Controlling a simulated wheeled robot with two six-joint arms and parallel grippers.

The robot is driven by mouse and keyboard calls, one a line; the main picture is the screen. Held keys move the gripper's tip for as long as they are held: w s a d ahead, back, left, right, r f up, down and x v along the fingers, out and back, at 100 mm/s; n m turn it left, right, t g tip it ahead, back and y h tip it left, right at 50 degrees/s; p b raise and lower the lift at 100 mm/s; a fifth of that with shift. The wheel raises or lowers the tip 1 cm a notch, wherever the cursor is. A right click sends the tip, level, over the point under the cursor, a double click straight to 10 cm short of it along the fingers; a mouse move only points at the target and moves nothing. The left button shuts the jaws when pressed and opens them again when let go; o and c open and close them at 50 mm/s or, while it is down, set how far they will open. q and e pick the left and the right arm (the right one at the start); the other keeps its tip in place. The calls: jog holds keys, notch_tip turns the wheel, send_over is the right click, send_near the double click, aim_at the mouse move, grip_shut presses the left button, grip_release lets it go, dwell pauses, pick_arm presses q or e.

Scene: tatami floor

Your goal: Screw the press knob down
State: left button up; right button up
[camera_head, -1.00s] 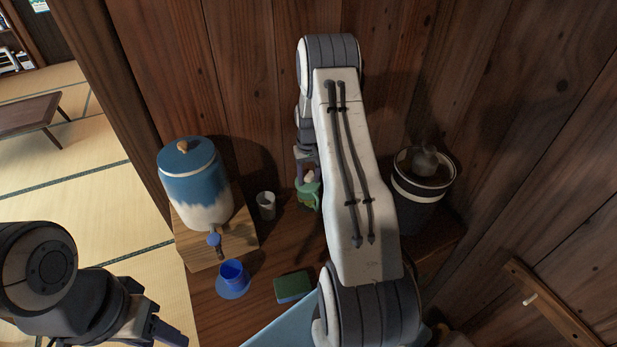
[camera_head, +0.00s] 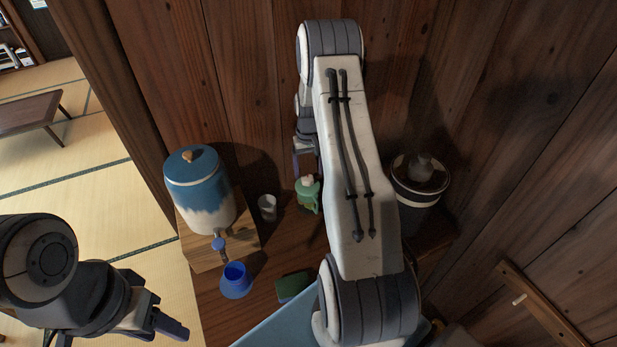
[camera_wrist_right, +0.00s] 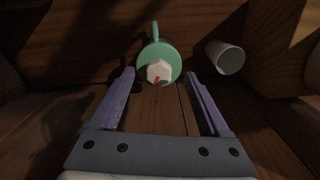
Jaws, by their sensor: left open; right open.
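The small green press (camera_head: 307,197) stands on the wooden counter close to the back wall, with a looped green handle. Its white faceted knob (camera_head: 308,181) is on top. In the right wrist view the knob (camera_wrist_right: 159,71) shows a red mark and sits on the round green lid (camera_wrist_right: 174,57). My right gripper (camera_wrist_right: 160,80) is open, its two purple fingers apart on either side of the view below the knob, holding nothing. In the head view my right arm hides most of this gripper. My left gripper (camera_head: 180,330) is open and empty at the lower left, far from the press.
A blue-and-white dispenser (camera_head: 200,190) sits on a wooden stand. A blue cup (camera_head: 235,275), a green sponge (camera_head: 293,287) and a dark lidded crock (camera_head: 417,190) are nearby. Wooden walls close in behind.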

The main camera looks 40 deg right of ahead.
notch_tip(320, 180, up, 2)
jog(key=shift+r+p, duration=0.1)
jog(key=shift+p, duration=0.3)
dwell(0.6)
